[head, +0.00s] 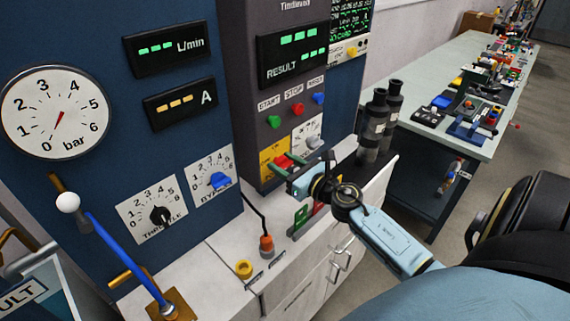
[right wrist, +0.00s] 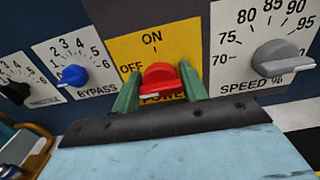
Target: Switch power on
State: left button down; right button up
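The red power knob (right wrist: 160,80) sits on a yellow plate (right wrist: 183,46) marked ON at the top and OFF at the left. Its grip lies roughly level, with a white mark on its left part, toward OFF. In the head view the red knob (head: 283,161) is partly covered by my gripper. My right gripper (right wrist: 158,88) is open, with one green finger on each side of the knob. I cannot tell whether the fingers touch it. The right gripper also shows in the head view (head: 285,166), reaching the panel from the right. My left gripper is not in view.
The grey speed dial (right wrist: 277,57) is right of the power plate, and the blue bypass knob (right wrist: 74,75) is left. Start, stop and reset buttons (head: 298,108) sit above. Dark cylinders (head: 376,125) stand on the white counter right of the panel. A cluttered table (head: 480,50) stands behind.

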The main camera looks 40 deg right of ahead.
jog(key=shift+c, duration=1.1)
jog(key=shift+m, duration=0.3)
jog(key=m+p, duration=0.1)
jog(key=m, duration=0.2)
jog(key=shift+m, duration=0.3)
jog(key=m+p, duration=0.1)
jog(key=m, duration=0.3)
jog(key=shift+d+m, duration=0.15)
jog(key=shift+m, duration=0.15)
jog(key=m+p, duration=0.1)
jog(key=m, duration=0.3)
jog(key=shift+p, duration=0.35)
jog(key=m+p, duration=0.1)
jog(key=m, duration=0.4)
jog(key=shift+f+p, duration=0.15)
jog(key=shift+p, duration=0.15)
